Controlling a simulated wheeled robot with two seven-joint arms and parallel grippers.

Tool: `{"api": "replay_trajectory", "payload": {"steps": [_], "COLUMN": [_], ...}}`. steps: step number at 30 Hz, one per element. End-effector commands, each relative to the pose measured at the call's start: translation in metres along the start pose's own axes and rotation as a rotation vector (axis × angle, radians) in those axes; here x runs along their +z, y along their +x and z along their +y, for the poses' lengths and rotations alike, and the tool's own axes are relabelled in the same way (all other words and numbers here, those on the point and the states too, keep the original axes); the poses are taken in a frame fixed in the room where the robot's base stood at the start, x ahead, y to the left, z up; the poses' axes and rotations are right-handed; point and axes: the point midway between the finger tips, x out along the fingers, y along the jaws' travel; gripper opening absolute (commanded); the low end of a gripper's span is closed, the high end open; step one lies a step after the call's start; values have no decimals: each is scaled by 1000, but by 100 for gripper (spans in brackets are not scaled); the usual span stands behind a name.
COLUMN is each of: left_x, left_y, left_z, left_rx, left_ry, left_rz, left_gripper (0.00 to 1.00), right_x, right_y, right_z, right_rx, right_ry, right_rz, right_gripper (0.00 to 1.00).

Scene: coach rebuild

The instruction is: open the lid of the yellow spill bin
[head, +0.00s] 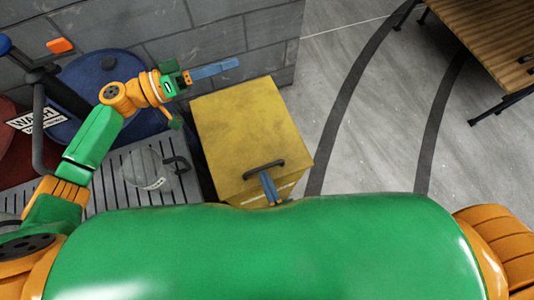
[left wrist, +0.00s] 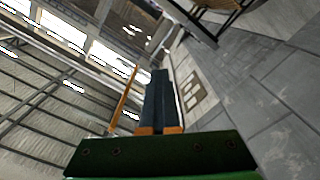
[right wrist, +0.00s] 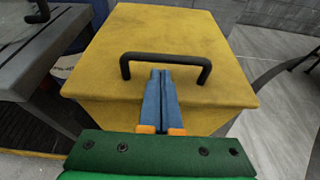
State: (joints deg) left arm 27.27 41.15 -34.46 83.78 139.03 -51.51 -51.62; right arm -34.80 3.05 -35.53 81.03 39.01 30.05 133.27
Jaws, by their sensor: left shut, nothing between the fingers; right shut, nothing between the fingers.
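The yellow spill bin (head: 236,125) stands upright on the floor at the middle of the head view. Its flat lid is down, with a black bar handle (head: 265,168) near the edge closest to me. In the right wrist view the lid (right wrist: 175,35) and handle (right wrist: 165,57) show clearly. My right gripper (head: 267,178) is shut and empty, its blue fingertips at the handle's middle, seen just below the bar; I cannot tell whether they touch. My left gripper (head: 237,64) is shut and empty, raised near the bin's far left corner. The left wrist view (left wrist: 160,75) shows only its fingers against the hall.
A grey block wall (head: 210,40) is at the back. A wooden bench (head: 490,35) is far right; the floor between is clear.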

Motion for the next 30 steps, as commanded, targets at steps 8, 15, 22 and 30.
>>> {"api": "replay_trajectory", "payload": {"steps": [8,15,22,30], "left_x": [0,0,0,0], "left_y": [0,0,0,-3], "left_z": [0,0,0,0], "left_rx": [0,0,0,-1], "left_ry": [0,0,0,-1], "left_rz": [0,0,0,0], "left_gripper": [0,0,45,45], "right_x": [21,21,21,21], "right_y": [-4,-4,-4,-4], "right_z": [0,0,0,0], "right_rx": [-1,0,-1,-1], "right_ry": [0,-1,-1,-1], "right_rz": [-1,-1,-1,-1], "right_gripper": [0,0,0,0]}}
